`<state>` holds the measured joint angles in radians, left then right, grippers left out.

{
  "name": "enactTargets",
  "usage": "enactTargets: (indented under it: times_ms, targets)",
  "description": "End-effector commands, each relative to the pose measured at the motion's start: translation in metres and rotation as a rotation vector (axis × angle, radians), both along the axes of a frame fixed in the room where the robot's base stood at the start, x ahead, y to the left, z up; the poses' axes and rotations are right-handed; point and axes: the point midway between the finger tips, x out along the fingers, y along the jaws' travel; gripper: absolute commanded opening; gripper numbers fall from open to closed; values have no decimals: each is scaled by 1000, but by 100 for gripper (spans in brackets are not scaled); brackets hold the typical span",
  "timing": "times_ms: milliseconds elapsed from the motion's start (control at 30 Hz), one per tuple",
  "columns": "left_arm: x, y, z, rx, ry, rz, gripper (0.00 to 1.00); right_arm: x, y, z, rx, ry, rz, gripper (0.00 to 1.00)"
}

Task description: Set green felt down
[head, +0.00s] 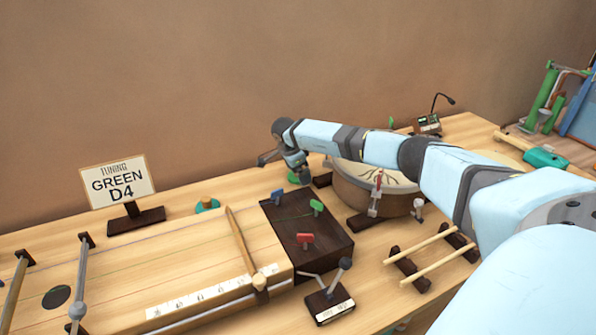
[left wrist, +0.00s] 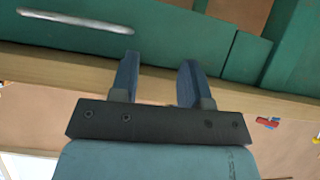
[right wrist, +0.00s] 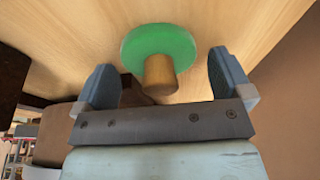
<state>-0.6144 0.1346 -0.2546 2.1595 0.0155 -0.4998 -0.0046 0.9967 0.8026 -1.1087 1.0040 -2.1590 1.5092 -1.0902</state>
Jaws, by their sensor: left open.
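The green felt (right wrist: 158,45) is a round green disc with a wooden knob (right wrist: 160,76). In the right wrist view it appears to rest on the light wooden tabletop, knob toward my gripper. My right gripper (right wrist: 165,82) is open, its fingers apart on either side of the knob with gaps showing. In the head view the felt (head: 293,178) shows just below my right gripper (head: 296,165), behind the dark end of the stringed board and left of the drum. My left gripper (left wrist: 158,82) is open and empty, facing a green surface; it is not in the head view.
The stringed wooden board (head: 180,260) fills the front left. A sign reading "Tuning Green D4" (head: 120,183) stands behind it, near a teal disc with a brown knob (head: 207,205). The drum (head: 365,190) and wooden sticks (head: 425,260) are under and beside my right arm.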

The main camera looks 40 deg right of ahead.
Motion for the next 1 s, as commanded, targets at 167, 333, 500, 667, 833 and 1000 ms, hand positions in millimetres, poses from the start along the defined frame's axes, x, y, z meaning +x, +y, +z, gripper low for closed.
enactTargets:
  times_ms: [167,333,500,667,833,1000]
  targets:
    - [0,0,1,0,1,0,43,0,0,2,0,0,0,97]
    - [0,0,2,5,4,0,43,2,3,20,0,-3,2,97]
    - [-2,1,1,12,11,0,43,5,12,55,-1,-4,1,97]
    - [-2,3,1,17,15,1,43,8,22,87,0,-3,2,97]
    - [-2,3,3,13,16,2,43,9,27,109,-1,-2,0,97]
    - [-2,3,3,11,17,4,43,10,30,119,-1,-1,0,97]
